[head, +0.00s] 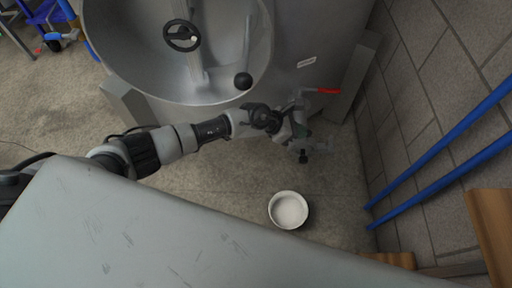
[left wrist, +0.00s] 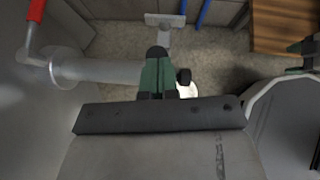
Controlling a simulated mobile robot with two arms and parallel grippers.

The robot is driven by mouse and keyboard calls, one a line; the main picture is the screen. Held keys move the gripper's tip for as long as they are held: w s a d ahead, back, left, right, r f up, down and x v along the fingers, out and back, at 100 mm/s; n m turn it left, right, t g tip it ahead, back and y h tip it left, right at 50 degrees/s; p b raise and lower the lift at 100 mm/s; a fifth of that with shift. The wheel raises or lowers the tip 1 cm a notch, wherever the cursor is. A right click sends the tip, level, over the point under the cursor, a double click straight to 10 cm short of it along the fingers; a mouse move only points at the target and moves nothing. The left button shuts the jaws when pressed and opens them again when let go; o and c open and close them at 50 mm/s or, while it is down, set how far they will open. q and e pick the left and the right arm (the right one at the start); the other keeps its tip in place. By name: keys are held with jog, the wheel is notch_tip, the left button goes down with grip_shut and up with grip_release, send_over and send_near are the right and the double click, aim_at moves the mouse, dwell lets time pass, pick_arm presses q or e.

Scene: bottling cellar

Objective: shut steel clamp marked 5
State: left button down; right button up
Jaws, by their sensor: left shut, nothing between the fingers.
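My left gripper (head: 296,128) is at the end of the arm reaching across from the left, beside the steel outlet below the tank. Its green fingers (left wrist: 158,76) are shut and empty in the left wrist view. A steel pipe (left wrist: 110,71) with a round flange runs in from the left there, close to the fingers. A small black knob (left wrist: 184,76) shows just right of the fingers. I cannot make out a mark 5 or tell whether a clamp is open. A green and black piece (left wrist: 304,46) at the right edge looks like my right gripper, cut off by the frame.
The large steel tank (head: 220,75) fills the top, with a red-handled valve (head: 328,91). A white bowl (head: 288,210) stands on the floor. A grey worktop (head: 170,240) lies in front. Blue pipes (head: 440,165) run along the right wall near wooden boards (head: 490,230).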

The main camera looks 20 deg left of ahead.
pick_arm(q)
jog(key=shift+w+d+f, duration=0.1)
jog(key=shift+d, duration=0.4)
dwell(0.4)
